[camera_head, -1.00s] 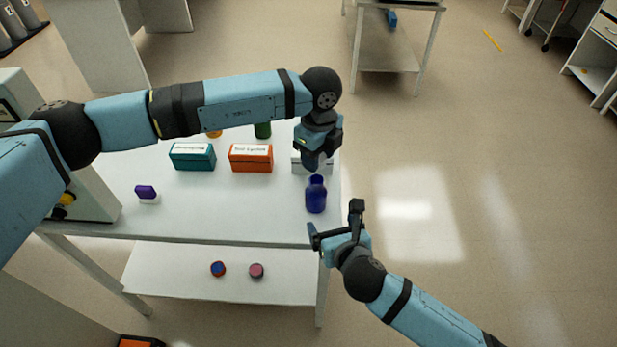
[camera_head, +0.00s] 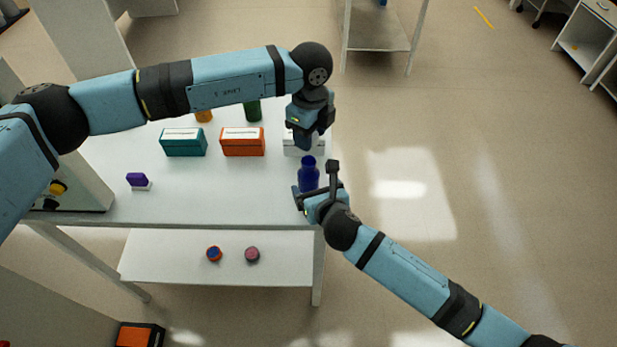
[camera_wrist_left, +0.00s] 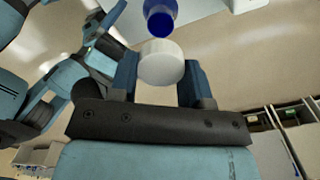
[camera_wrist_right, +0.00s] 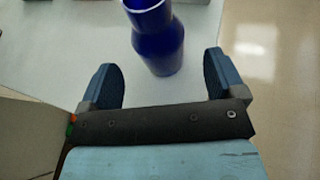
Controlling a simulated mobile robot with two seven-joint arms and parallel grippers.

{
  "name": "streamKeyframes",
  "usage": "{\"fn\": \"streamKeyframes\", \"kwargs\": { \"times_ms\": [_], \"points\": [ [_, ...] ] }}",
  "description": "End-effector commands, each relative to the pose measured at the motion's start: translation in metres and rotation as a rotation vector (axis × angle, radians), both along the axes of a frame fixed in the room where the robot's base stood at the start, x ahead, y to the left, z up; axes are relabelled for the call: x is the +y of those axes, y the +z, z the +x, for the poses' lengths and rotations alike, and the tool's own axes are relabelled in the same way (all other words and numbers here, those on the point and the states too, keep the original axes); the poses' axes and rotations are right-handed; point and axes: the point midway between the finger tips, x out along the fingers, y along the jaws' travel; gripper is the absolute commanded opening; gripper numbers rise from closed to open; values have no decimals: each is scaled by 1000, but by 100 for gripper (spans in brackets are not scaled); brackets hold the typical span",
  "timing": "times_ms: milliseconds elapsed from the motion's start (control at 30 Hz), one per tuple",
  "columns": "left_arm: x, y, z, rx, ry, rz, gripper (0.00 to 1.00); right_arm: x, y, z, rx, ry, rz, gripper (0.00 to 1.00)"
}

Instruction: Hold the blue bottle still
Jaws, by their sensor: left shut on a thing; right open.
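The blue bottle (camera_head: 308,176) stands upright near the right edge of the white table (camera_head: 230,208). My left gripper (camera_head: 304,143) is just beyond it and shut on a round white cap (camera_wrist_left: 161,63). In the left wrist view the cap is near the bottle's blue neck (camera_wrist_left: 160,16); whether they touch I cannot tell. My right gripper (camera_head: 316,184) is open at the bottle's near right side. In the right wrist view the bottle (camera_wrist_right: 157,42) stands ahead, between the lines of the two spread fingers (camera_wrist_right: 163,82), with gaps on both sides.
A teal box (camera_head: 183,143), an orange box (camera_head: 242,143) and a white box (camera_head: 298,140) stand behind the bottle. A purple item (camera_head: 137,180) lies at the left. Two small round things (camera_head: 214,253) sit on the lower shelf. Floor right of the table is clear.

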Motion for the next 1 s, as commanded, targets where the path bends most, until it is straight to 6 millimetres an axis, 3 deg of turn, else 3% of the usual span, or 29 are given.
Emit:
{"fn": "streamKeyframes", "kwargs": {
  "times_ms": [300,733,1000],
  "points": [
    [0,0,0,0,0,0,22,14,-17,40,0,-1,1,88],
    [0,0,0,0,0,0,22,17,-21,47,0,0,1,88],
    [0,0,0,0,0,0,22,17,-21,47,0,0,0,29]
  ]
}}
